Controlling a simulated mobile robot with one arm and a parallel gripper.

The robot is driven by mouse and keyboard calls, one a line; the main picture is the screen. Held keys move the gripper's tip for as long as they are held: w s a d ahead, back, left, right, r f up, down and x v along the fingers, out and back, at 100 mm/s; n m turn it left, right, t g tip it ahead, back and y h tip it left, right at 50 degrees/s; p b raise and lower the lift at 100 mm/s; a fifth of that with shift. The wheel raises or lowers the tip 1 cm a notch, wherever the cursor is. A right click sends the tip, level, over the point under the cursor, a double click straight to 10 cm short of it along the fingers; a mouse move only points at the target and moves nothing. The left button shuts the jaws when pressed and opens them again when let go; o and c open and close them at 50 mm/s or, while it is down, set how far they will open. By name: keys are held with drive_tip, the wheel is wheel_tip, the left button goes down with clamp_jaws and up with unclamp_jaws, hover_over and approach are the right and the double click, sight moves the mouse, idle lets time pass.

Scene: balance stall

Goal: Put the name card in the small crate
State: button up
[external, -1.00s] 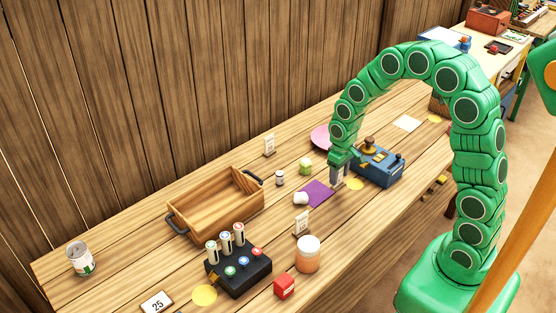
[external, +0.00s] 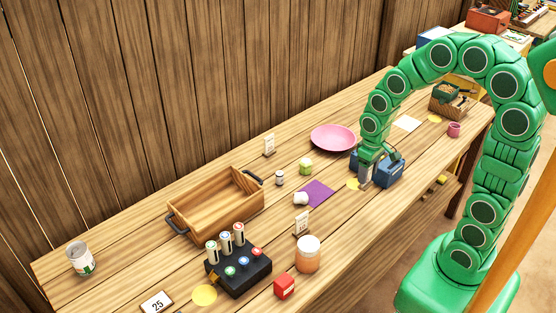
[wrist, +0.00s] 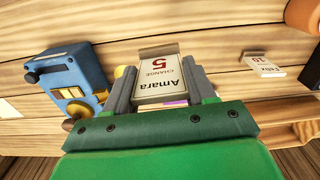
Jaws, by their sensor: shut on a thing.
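The name card (wrist: 158,88), pale with "Amara", "CHANGE" and a red 5, is held between the fingers of my gripper (wrist: 158,77) in the wrist view. In the external view my gripper (external: 365,181) points down in front of the blue machine (external: 391,168), over the table's right half. A small brown crate (external: 446,111) stands farther back at the right, beyond the blue machine, with green and other small items in it. A larger wooden crate with dark handles (external: 235,213) stands at left, well away from my gripper. The card is mostly hidden in the external view.
The blue machine is close beside my gripper in the wrist view (wrist: 75,82). A pink plate (external: 333,137) lies behind, and a pink cup (external: 454,129) stands by the small crate. A purple cloth (external: 316,194), a white cup (external: 301,198) and another card (external: 302,223) lie left.

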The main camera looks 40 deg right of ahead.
drive_tip(key=shift+s+r, duration=0.2)
drive_tip(key=shift+s, duration=0.25)
drive_tip(key=shift+s+r, duration=0.2)
drive_tip(key=shift+s, duration=0.25)
